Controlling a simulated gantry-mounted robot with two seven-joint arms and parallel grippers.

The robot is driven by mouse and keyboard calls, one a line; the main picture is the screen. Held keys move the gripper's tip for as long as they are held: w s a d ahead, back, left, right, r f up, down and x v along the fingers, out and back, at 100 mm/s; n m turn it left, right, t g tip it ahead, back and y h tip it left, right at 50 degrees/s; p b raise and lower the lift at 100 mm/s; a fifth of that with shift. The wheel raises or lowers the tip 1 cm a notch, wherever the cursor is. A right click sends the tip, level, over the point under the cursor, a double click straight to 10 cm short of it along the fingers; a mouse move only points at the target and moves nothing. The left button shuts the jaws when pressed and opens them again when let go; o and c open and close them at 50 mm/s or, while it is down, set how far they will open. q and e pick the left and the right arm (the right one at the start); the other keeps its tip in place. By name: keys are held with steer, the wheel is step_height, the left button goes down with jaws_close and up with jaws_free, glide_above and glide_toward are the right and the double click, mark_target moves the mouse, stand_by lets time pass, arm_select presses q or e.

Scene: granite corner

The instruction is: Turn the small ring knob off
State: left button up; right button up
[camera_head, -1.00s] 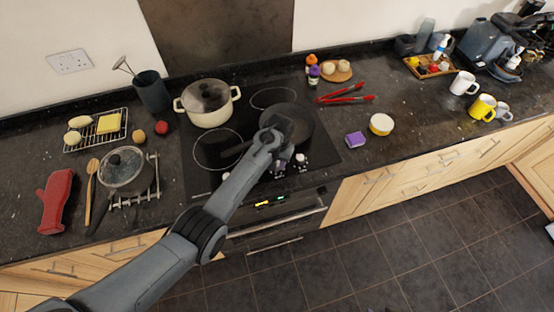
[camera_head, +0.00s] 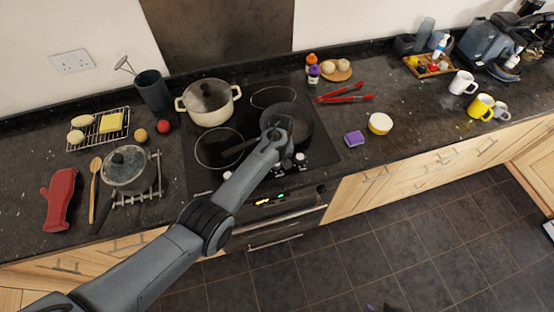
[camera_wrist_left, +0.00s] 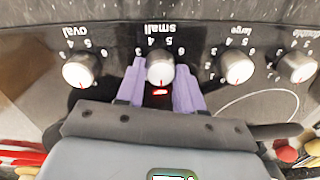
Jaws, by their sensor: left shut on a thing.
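The small ring knob (camera_wrist_left: 160,70) is a white and silver knob under the upside-down label "small" in the left wrist view. My left gripper (camera_wrist_left: 161,80) has its two purple fingers on either side of this knob and is shut on it. A red mark shows at the knob's lower rim, and a red light glows just below it. In the head view my left gripper (camera_head: 281,128) is over the hob's front, and its wrist hides the held knob. A small purple and dark piece at the bottom edge may be my right gripper (camera_head: 385,308); its jaws are not clear.
The oval knob (camera_wrist_left: 81,70) and the large knob (camera_wrist_left: 235,69) stand close on either side of the fingers. A frying pan (camera_head: 300,118) and a cream pot (camera_head: 210,103) are on the hob. A lidded saucepan (camera_head: 128,168) stands left on the counter.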

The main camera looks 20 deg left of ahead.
arm_select(q)
steer(key=o, duration=1)
steer(key=shift+o, duration=0.2)
step_height(320, 180, up, 11)
steer(key=shift+w+d+b, duration=0.15)
steer(key=shift+d+b, duration=0.05)
steer(key=shift+b, duration=0.15)
steer(key=shift+f, duration=0.2)
